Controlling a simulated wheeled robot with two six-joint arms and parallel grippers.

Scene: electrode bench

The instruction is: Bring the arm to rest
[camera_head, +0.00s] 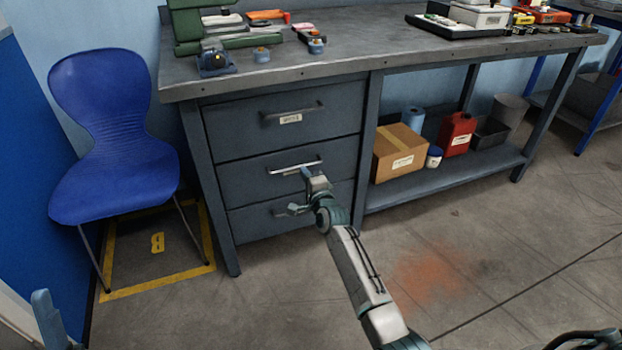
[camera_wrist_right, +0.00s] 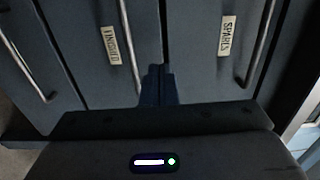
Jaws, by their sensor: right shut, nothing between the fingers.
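My right gripper (camera_head: 306,173) is in front of the drawer unit, over the right part of the middle drawer's handle (camera_head: 288,168) in the head view. It is shut and empty. In the right wrist view the closed fingers (camera_wrist_right: 156,84) point at the drawer fronts, between the handle of the FINISHED drawer (camera_wrist_right: 95,75) and the SPARES label (camera_wrist_right: 227,36). I cannot tell the exact gap to the drawers. All three drawers look closed.
The workbench (camera_head: 340,62) carries tools and small parts. Its lower shelf holds a cardboard box (camera_head: 398,150), a red canister (camera_head: 458,134) and bins. A blue chair (camera_head: 115,140) stands left of the drawers. The floor (camera_head: 500,250) in front of the shelf is clear.

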